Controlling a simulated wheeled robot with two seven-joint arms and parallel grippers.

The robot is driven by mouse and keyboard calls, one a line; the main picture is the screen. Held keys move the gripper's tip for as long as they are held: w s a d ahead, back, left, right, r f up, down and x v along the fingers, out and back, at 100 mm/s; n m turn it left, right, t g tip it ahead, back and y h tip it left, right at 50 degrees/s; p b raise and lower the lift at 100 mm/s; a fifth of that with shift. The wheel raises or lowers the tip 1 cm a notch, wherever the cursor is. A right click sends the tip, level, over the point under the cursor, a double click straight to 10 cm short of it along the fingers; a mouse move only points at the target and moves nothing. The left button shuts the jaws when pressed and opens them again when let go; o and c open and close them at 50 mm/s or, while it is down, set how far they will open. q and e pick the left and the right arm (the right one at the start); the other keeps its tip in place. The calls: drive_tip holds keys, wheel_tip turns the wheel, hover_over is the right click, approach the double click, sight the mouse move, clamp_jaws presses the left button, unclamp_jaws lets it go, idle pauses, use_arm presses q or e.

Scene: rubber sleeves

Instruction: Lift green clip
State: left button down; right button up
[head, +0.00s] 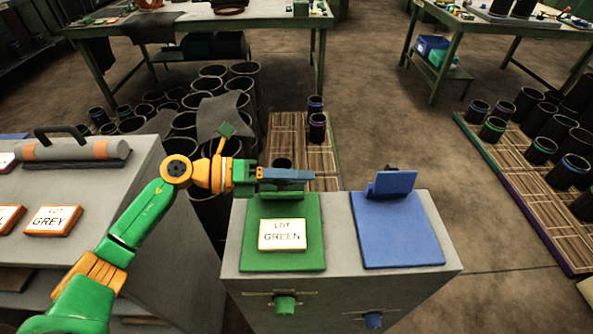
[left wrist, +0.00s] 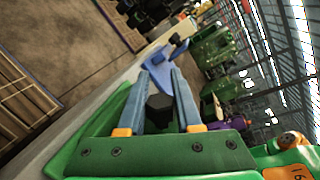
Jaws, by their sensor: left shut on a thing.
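The green clip (head: 282,193) is at the back edge of the green board (head: 312,250), on top of the grey cabinet. My left gripper (head: 290,175) reaches in from the left, level, with its blue-grey fingers across the top of the clip. It is shut on the clip, and the fingers hide part of it. In the left wrist view the two fingers (left wrist: 166,95) show with a dark piece between them; the exact contact is hard to see. My right gripper is not in view.
A white card (head: 282,235) reading "LOT GREEN" lies on the green board. A blue board (head: 395,235) with a raised blue clip (head: 391,184) is to the right. Black sleeves (head: 210,120) stand behind. A grey counter (head: 120,200) with a "LOT GREY" card is at left.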

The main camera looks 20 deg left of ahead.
use_arm(q)
drive_tip(key=shift+w+a+n+g, duration=0.1)
drive_tip(key=shift+w+n+g, duration=0.25)
drive_tip(key=shift+n, duration=0.35)
drive_tip(key=shift+w+f+n+p, duration=0.2)
drive_tip(key=shift+w+n+p, duration=0.1)
drive_tip(key=shift+n, duration=0.4)
drive_tip(key=shift+w+a+f+n+g, duration=0.15)
drive_tip(key=shift+w+f+n+g, duration=0.15)
drive_tip(key=shift+n+g, duration=0.45)
drive_tip(key=shift+w+f+n+h+b, duration=0.3)
drive_tip(key=shift+n+b, duration=0.25)
drive_tip(key=shift+n, duration=0.4)
drive_tip(key=shift+g, duration=0.3)
drive_tip(key=c, duration=0.6)
unclamp_jaws()
drive_tip(key=shift+a, duration=0.1)
